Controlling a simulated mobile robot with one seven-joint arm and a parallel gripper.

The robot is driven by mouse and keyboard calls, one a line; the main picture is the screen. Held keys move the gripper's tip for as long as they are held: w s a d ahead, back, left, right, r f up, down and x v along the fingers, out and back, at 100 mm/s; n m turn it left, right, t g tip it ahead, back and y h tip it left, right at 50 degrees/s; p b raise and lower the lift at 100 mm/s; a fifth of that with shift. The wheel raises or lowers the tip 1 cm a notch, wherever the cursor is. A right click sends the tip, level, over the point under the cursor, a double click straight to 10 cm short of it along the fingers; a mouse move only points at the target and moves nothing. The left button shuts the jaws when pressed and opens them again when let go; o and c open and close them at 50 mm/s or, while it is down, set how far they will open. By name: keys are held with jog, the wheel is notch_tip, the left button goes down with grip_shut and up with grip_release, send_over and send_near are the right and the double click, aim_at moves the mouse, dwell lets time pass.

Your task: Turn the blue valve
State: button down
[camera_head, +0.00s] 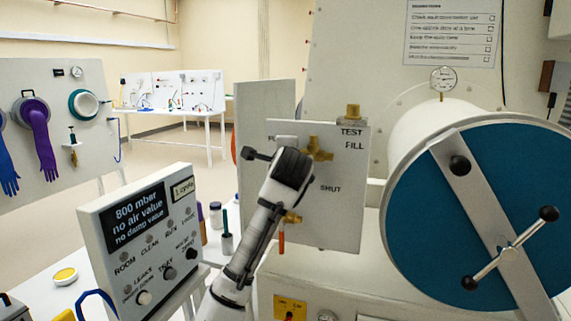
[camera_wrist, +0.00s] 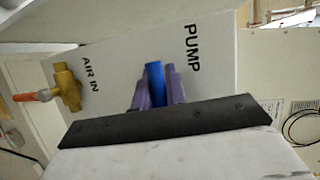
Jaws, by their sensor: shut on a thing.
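The blue valve handle (camera_wrist: 154,82) shows in the wrist view on a white panel (camera_wrist: 215,60), beside the word PUMP. My gripper (camera_wrist: 154,90) has purple fingers on both sides of the blue handle and is shut on it. In the head view my arm reaches up to the valve panel (camera_head: 345,215), marked TEST, FILL and SHUT. There my arm hides the blue handle, and the fingertips cannot be made out.
A brass valve with an orange handle (camera_wrist: 36,96) sits by AIR IN. A large cylinder with a blue door (camera_head: 420,220) stands at right. A control box (camera_head: 150,245) reading 800 mbar stands at left, close to my arm.

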jog(key=shift+r+m, duration=0.25)
jog(key=shift+m, duration=0.05)
dwell(0.4)
jog(key=c, duration=1.4)
grip_release()
jog(key=shift+c, duration=0.2)
jog(key=shift+s, duration=0.1)
jog(key=b+v, duration=0.4)
jog(key=v, duration=0.9)
jog(key=shift+s, duration=0.35)
jog(key=shift+d+f, duration=0.1)
